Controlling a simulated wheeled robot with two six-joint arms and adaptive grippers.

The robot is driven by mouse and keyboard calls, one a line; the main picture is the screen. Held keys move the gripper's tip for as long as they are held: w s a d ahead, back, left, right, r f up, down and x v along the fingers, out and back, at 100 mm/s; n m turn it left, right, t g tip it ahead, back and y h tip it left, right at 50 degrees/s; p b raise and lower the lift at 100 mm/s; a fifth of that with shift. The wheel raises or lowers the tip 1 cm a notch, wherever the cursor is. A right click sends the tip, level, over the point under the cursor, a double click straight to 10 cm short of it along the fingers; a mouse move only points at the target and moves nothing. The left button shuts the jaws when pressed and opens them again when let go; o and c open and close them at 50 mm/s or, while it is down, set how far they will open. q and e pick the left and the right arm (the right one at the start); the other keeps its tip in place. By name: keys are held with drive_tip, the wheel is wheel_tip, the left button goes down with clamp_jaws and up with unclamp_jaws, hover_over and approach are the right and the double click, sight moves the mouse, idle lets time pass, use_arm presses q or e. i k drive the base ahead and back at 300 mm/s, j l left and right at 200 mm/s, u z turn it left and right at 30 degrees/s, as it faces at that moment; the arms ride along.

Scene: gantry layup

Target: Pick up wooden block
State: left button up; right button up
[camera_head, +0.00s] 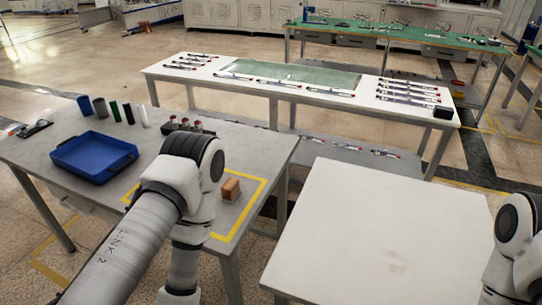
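The wooden block (230,190) is a small brown block on the grey table (262,146), inside a yellow taped outline near the table's right edge. It stands just to the right of my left arm, and nothing appears to touch it. My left arm comes in from the lower left and bends down in front of the table. Its gripper is out of the picture below the bottom edge. My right arm shows only in part at the lower right edge, and its gripper is not in the picture.
A blue tray (95,157) stands on the grey table at left, with several small cylinders behind it. A bare white table (380,235) stands to the right across a gap. Behind, a long white table (215,70) holds a green mat (290,75) and several tools.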

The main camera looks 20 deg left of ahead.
sight(230, 191)
drive_tip(key=j+z, duration=0.3)
drive_tip(key=j, duration=0.35)
drive_tip(key=k+j+z, duration=0.1)
drive_tip(key=j+z, duration=0.2)
drive_tip(key=j, duration=0.3)
